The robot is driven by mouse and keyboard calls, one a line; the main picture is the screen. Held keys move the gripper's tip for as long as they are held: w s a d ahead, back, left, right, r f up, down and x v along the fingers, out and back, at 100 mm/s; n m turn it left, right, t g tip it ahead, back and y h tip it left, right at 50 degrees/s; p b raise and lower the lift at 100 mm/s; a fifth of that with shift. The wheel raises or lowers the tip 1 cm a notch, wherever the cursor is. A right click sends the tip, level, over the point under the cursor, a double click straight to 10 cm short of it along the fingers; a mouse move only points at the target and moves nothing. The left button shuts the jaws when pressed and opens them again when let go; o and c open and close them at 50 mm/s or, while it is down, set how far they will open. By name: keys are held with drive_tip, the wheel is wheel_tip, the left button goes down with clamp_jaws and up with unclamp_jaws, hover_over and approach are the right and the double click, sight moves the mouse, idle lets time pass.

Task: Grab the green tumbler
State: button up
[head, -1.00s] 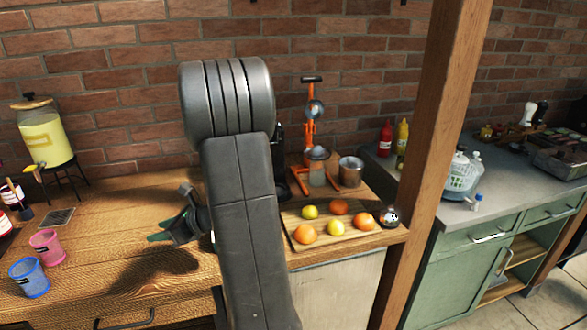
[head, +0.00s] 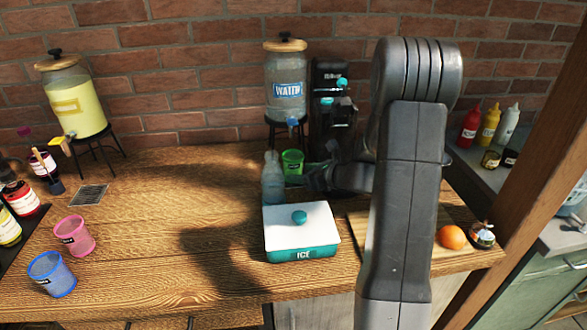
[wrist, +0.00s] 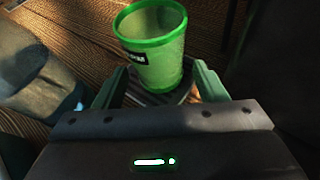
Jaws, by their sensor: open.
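The green tumbler (head: 292,162) stands upright at the back of the wooden table, below the water dispenser's tap. The wrist view shows it from above (wrist: 152,45), open-topped, with a dark label on its side and a dark grate under it. My gripper (head: 310,176) is just right of the tumbler in the head view. In the wrist view my gripper (wrist: 160,82) is open, with its green fingers on either side of the tumbler's lower part. I cannot tell whether a finger touches it.
A bluish bottle (head: 272,178) stands close left of the tumbler. A white-lidded ice box (head: 300,245) is in front. The water dispenser (head: 287,85) and a dark machine (head: 330,105) stand behind. Pink (head: 75,235) and blue (head: 52,274) tumblers are far left; the middle-left table is clear.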

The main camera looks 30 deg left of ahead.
sight(300, 172)
drive_tip(key=p+x, duration=0.1)
drive_tip(key=x, duration=0.3)
drive_tip(key=shift+a+f, duration=0.15)
drive_tip(key=shift+a, duration=0.15)
drive_tip(key=shift+s, duration=0.1)
drive_tip(key=c, duration=0.9)
drive_tip(key=shift+o, duration=0.2)
drive_tip(key=shift+d, duration=0.1)
